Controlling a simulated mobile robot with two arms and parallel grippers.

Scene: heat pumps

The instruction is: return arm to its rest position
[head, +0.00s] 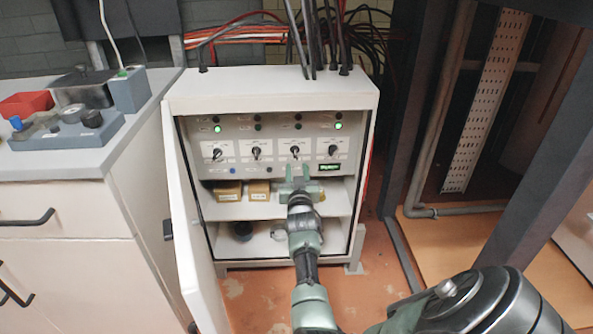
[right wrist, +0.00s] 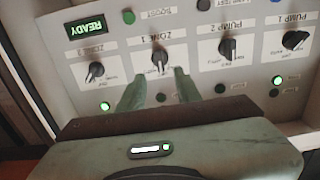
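My right arm reaches from the bottom of the head view into the open cabinet (head: 270,90). My right gripper (head: 298,176) is at the control panel, just below the third knob from the left (head: 295,152). In the right wrist view, where the panel is upside down, my right gripper (right wrist: 160,82) has its two fingers apart, one on each side below the ZONE 1 knob (right wrist: 160,60). Nothing is held. I cannot tell whether a finger touches the knob. My left gripper is not in view.
The cabinet door (head: 188,225) stands open on the left. Small boxes (head: 229,191) lie on the shelf under the panel. A white drawer unit (head: 75,210) is at left. A dark frame post (head: 490,150) is at right. The display (right wrist: 87,27) reads READY. Two green lights are lit.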

